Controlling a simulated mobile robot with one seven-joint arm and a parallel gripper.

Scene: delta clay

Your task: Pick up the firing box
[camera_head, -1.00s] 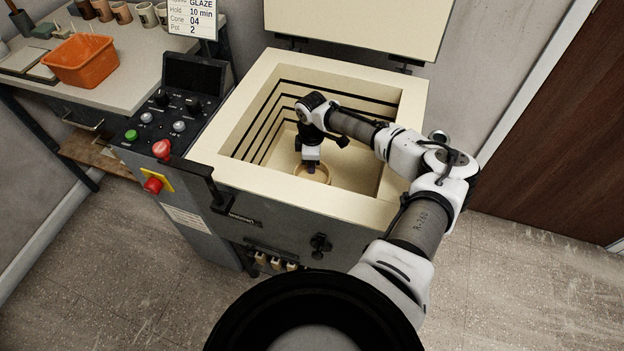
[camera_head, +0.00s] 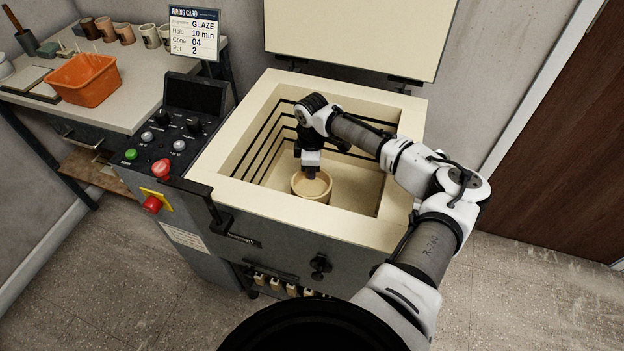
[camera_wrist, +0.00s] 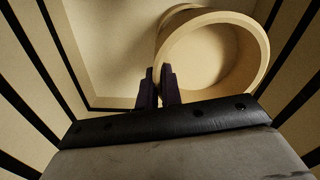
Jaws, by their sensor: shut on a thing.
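The firing box is a round, open, tan tub (camera_head: 313,192) inside the open kiln. My gripper (camera_head: 311,174) reaches down into the kiln and is shut on the near-left part of the box's wall. In the wrist view the two dark fingers (camera_wrist: 158,88) pinch the rim, and the box (camera_wrist: 258,62) extends up and right from them. The box looks empty and roughly upright, held above the kiln floor. The kiln's front wall hides part of the space beneath it.
The kiln's pale rim (camera_head: 290,209) surrounds the box on all sides, with dark element grooves inside. Its lid (camera_head: 358,35) stands open behind. A control panel (camera_head: 172,135) is at left. A bench with an orange basket (camera_head: 84,80) and cups is further left. A brown door (camera_head: 560,150) is at right.

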